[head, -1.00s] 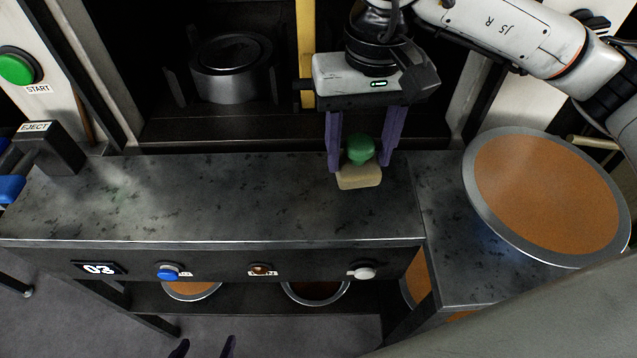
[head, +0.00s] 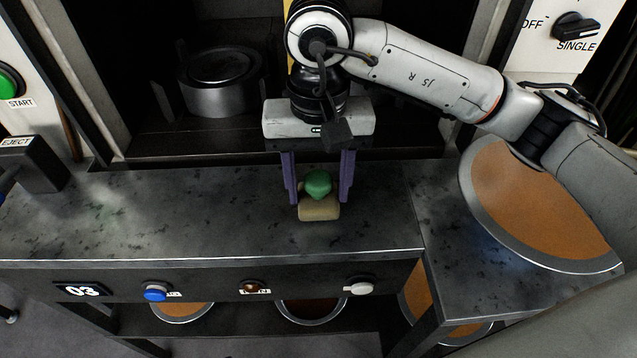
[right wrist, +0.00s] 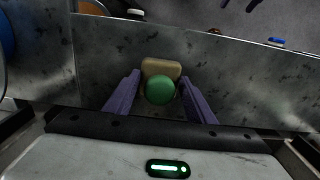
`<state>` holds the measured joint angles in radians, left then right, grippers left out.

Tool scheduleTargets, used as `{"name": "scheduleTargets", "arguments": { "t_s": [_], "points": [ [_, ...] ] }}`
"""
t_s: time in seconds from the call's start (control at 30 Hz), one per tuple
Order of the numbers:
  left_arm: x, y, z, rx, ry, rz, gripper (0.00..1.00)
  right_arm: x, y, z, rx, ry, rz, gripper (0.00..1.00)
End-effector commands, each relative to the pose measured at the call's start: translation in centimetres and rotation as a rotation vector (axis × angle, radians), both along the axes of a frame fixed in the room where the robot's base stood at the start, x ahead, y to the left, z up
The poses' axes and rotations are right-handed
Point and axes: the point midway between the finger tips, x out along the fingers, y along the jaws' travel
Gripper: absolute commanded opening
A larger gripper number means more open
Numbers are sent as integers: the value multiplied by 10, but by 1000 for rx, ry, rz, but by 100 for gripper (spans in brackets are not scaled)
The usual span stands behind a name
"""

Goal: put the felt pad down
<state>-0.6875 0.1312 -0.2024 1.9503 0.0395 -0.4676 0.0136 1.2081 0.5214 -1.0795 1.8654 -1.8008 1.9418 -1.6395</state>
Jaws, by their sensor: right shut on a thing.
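The felt pad (head: 319,210) is a beige block with a round green knob (head: 318,183) on top. My right gripper (head: 319,198) points down with a purple finger on each side of the pad and is shut on it. The pad is over the grey speckled bench top, left of its right end. I cannot tell whether its underside touches the bench. In the right wrist view the pad (right wrist: 161,68) shows behind the green knob, between the fingers (right wrist: 160,98). My left gripper is not in view.
A large pan with an orange-brown surface (head: 535,205) stands on the lower ledge at right. A metal cylinder (head: 218,85) sits in the dark recess behind. A black EJECT block (head: 35,165) stands at the bench's left. The bench top left of the pad is clear.

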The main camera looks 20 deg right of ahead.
Motion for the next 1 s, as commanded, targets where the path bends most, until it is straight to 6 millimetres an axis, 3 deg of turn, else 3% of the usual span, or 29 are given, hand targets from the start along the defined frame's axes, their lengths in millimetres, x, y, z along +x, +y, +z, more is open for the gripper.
{"name": "scheduleTargets", "arguments": {
  "t_s": [0.37, 0.4, 0.5, 0.83, 1.0],
  "points": [
    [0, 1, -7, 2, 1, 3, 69, 0, 0, -8, -1, -2, 1, 24],
    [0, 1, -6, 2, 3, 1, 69, 0, 0, -7, 0, -1, 0, 53],
    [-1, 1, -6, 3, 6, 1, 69, 0, 0, -6, 0, -1, 0, 69],
    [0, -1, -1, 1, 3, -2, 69, 0, 0, -4, 0, -1, 0, 69],
    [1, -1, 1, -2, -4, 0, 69, 2, 0, 14, 1, -7, -1, 69]
  ]
}}
